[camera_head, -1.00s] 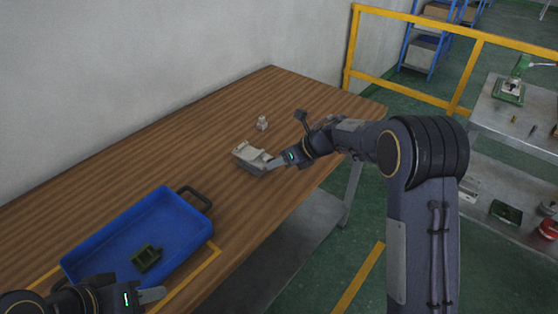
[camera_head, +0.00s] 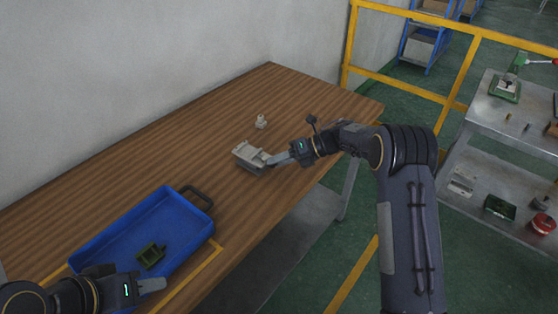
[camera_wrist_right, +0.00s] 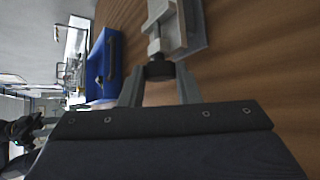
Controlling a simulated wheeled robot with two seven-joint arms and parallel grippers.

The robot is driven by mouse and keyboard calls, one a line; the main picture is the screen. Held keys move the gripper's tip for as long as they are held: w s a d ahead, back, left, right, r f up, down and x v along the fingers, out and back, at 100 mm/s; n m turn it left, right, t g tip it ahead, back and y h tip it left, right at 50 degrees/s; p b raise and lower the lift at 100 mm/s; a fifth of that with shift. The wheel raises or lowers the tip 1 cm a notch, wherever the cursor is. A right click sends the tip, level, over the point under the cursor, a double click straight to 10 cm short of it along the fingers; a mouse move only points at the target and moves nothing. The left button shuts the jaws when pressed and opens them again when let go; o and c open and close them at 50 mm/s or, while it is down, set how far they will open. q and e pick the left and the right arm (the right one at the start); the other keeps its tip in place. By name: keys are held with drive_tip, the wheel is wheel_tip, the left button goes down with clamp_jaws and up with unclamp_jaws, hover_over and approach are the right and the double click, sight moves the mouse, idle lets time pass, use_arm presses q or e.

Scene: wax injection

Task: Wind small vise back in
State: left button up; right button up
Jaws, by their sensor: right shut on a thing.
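The small grey vise (camera_head: 254,157) sits on the wooden table, near its front edge. It also shows at the top of the right wrist view (camera_wrist_right: 176,30), with a dark round knob (camera_wrist_right: 159,68) at its near end. My right gripper (camera_head: 270,161) reaches the vise from the right. In the right wrist view its two fingers (camera_wrist_right: 160,74) are closed on the knob, one on each side. My left gripper (camera_head: 152,286) is at the lower left, by the front edge of the blue tray; whether its fingers are apart is unclear.
The blue tray (camera_head: 107,233) with a black handle stands at the left and holds a green part (camera_head: 151,256). A small light part (camera_head: 261,122) stands behind the vise. The table (camera_head: 300,100) is otherwise clear. A metal shelf (camera_head: 490,135) and yellow rail stand at the right.

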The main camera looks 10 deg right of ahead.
idle(0.5)
drive_tip(key=o, duration=1)
drive_tip(key=shift+b+v, duration=0.7)
drive_tip(key=shift+v, duration=3.15)
drive_tip(key=shift+f, duration=0.1)
